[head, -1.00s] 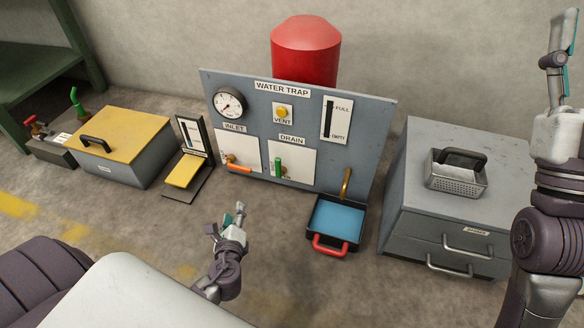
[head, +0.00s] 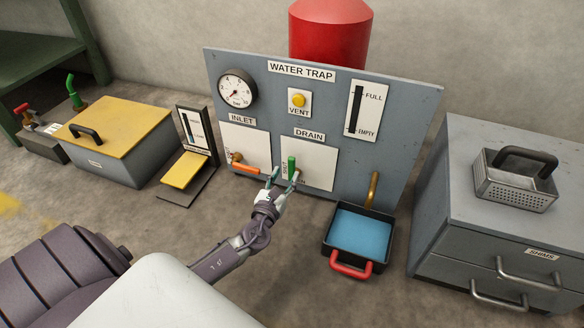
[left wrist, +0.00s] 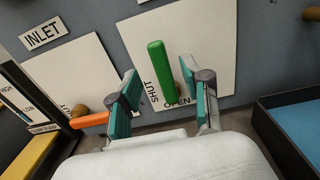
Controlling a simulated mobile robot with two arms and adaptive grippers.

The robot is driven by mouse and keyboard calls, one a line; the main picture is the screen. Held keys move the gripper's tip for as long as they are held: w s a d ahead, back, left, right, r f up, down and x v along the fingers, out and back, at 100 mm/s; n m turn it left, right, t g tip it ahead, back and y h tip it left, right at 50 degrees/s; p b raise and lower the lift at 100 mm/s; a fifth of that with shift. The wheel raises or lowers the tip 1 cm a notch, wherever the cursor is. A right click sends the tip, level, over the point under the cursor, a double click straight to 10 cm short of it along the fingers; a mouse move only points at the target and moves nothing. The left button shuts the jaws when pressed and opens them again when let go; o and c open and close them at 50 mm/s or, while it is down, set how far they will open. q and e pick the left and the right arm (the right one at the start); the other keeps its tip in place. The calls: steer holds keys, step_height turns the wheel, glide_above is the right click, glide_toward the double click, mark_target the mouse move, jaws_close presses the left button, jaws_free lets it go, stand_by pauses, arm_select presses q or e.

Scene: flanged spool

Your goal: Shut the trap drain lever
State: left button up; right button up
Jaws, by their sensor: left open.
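The drain lever (head: 291,167) is green and stands roughly upright on the white plate under the DRAIN label. In the left wrist view the lever (left wrist: 161,70) has SHUT printed along its left side and OPEN near its lower end. My left gripper (head: 282,181) is in front of the drain plate, just below and left of the lever. In the left wrist view its teal fingers (left wrist: 160,100) are apart, with the lever showing between them. I see no clear contact, and the depth gap is hard to tell. My right gripper is out of view.
The orange inlet lever (head: 246,169) lies nearly level, close left of my gripper. A brass spout (head: 373,188) hangs above a black tray of blue water (head: 361,233) with a red handle. A grey drawer cabinet (head: 460,235) stands right.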

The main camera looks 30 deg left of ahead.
mark_target(291, 166)
arm_select(q)
steer(key=b+x, duration=0.1)
steer(key=x, duration=0.5)
steer(key=shift+s, duration=0.1)
jaws_close()
